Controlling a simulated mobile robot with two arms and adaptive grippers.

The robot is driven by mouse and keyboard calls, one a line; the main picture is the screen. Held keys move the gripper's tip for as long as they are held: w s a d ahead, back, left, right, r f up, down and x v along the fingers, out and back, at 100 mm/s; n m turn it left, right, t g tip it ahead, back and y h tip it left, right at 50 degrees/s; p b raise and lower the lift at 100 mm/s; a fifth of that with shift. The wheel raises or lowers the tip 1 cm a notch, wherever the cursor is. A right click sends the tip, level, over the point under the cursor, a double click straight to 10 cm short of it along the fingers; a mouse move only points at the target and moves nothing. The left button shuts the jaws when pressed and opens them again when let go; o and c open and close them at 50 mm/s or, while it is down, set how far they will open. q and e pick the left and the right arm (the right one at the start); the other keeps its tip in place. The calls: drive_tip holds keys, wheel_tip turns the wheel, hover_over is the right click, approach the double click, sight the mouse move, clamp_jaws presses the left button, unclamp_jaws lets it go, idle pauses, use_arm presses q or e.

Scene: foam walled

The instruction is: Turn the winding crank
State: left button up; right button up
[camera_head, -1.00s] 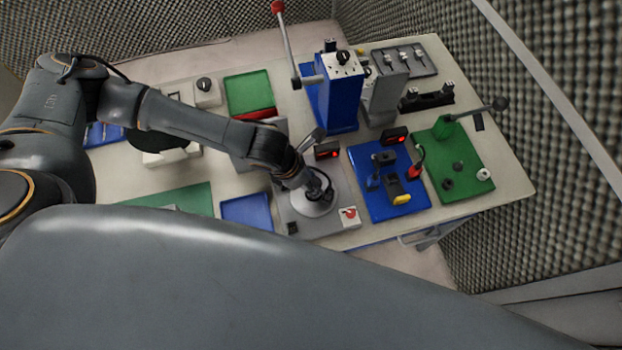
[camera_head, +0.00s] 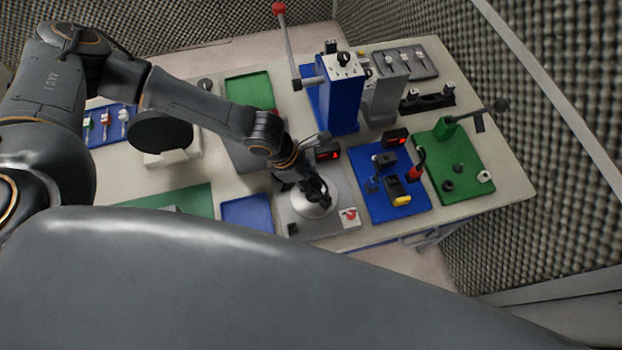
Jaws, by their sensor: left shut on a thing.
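The winding crank appears to be the round pale disc (camera_head: 316,211) on a grey plate (camera_head: 330,229) near the front edge of the table. My left gripper (camera_head: 314,192) is over this disc, pointing down, and is shut on the crank's handle. The handle is mostly hidden by the dark fingers, so its exact shape and angle cannot be told. A small display with red digits (camera_head: 328,152) stands behind the plate. A red knob on a white block (camera_head: 349,216) sits at the plate's right corner. My right gripper is not in view.
Right of the disc are a blue board (camera_head: 373,205) with small fittings and a green board (camera_head: 470,160) with a lever. A blue tower (camera_head: 342,105) with a red-tipped lever rises behind. A blue tray (camera_head: 247,211) lies left. Foam walls border the table.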

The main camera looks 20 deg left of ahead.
use_arm(q)
drive_tip(key=shift+s+f, duration=0.15)
idle(0.3)
drive_tip(key=o, duration=1.2)
drive_tip(key=shift+c, duration=0.2)
drive_tip(key=shift+r, duration=0.2)
drive_tip(key=shift+a+r, duration=0.15)
drive_tip(key=shift+r, duration=0.15)
drive_tip(key=v, duration=1.1)
drive_tip(key=shift+a, duration=0.1)
